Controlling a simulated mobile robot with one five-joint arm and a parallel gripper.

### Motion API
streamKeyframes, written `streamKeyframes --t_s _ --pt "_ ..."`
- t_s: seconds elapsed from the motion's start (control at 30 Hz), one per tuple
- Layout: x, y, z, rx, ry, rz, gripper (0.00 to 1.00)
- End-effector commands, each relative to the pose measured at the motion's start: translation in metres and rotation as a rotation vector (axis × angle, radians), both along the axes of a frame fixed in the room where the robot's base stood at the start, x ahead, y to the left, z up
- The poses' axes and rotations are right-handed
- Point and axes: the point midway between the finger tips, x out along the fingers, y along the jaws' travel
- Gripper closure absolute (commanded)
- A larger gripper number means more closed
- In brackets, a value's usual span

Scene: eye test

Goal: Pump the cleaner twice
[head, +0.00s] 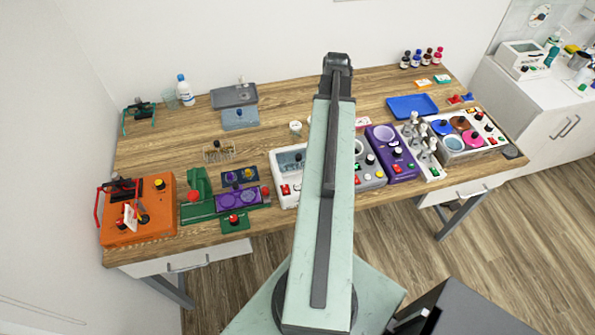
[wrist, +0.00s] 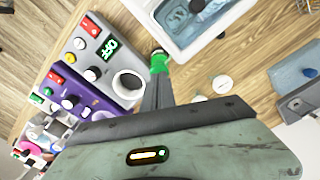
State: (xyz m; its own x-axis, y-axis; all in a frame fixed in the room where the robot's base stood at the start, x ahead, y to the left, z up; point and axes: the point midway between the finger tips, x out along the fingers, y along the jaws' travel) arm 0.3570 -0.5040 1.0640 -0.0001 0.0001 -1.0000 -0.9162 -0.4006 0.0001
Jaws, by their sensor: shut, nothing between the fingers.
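No bottle reads clearly as the cleaner. A white bottle with a blue cap (head: 185,90) stands upright at the back left of the wooden table (head: 290,105). A teal bottle (head: 551,56) stands on the white side bench at the far right, too small to make out a pump. My gripper (wrist: 158,62) shows in the wrist view as dark fingers ending in green tips, shut and empty. It points down over the table, between a grey device and a white tray, apart from both bottles. In the head view my arm hides it.
A grey device (wrist: 88,52) and a purple device (head: 395,160) stand near my gripper. The white tray (wrist: 162,35) is on its other side. An orange box (head: 150,220) stands far left, a blue tray (head: 412,105) back right. The table's back middle is mostly clear.

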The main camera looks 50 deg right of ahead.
Motion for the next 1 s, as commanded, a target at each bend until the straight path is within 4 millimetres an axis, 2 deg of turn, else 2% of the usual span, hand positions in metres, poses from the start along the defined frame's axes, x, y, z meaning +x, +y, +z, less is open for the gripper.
streamKeyframes --t_s 1.0 --pt "0.000 0.000 -0.028 0.000 0.000 0.000 1.00"
